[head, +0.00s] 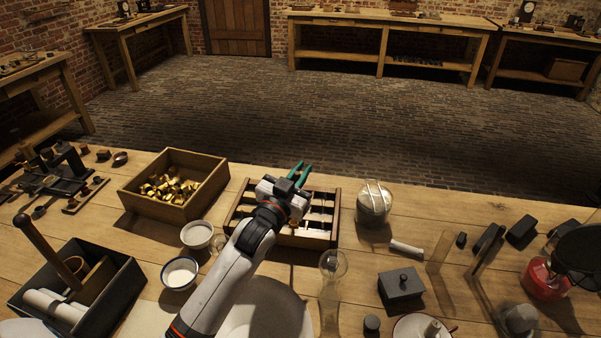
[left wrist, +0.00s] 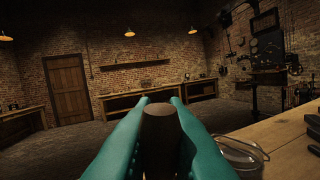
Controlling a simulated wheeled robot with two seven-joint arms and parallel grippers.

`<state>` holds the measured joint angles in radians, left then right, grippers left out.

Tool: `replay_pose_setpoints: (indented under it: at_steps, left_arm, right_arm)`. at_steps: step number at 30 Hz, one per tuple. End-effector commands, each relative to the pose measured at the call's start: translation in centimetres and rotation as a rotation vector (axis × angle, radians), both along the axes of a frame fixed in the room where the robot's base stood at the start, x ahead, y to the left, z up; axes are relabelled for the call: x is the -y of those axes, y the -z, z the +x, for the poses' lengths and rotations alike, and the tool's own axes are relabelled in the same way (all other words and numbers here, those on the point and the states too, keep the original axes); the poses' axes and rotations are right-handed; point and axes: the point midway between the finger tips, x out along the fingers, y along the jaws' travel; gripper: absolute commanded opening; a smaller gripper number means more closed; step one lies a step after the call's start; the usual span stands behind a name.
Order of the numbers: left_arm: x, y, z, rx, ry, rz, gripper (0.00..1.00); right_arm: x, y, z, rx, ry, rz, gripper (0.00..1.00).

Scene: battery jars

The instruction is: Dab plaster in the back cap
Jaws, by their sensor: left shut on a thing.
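My left gripper (head: 299,172) has teal fingers and is above the far side of a wooden rack (head: 337,213) in the head view. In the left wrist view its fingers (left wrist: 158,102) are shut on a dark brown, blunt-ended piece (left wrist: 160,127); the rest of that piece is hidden. The rack has several pale slots or bars, partly covered by my arm. I cannot tell which part is the back cap. A small bowl of white stuff, perhaps plaster (head: 180,273), stands left of my arm, with another white-filled bowl (head: 197,235) behind it. My right gripper is out of view.
A wooden box of brass pieces (head: 172,212) stands left of the rack. A glass jar with a wire clasp (head: 374,203) stands to its right. A dark tool crate (head: 120,262) is at front left, a red burner (head: 543,282) at far right.

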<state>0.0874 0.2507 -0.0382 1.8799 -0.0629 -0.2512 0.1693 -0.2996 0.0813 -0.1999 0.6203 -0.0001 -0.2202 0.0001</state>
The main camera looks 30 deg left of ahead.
Motion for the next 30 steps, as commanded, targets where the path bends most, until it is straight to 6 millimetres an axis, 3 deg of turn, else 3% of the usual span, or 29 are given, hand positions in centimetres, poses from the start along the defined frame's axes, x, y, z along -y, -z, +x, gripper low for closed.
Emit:
replay_pose_setpoints:
  at_steps: [30]
  left_arm:
    - [0.0,2.5,0.0,-0.001,0.0,0.0,0.0]
  right_arm:
    - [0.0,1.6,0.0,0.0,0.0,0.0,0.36]
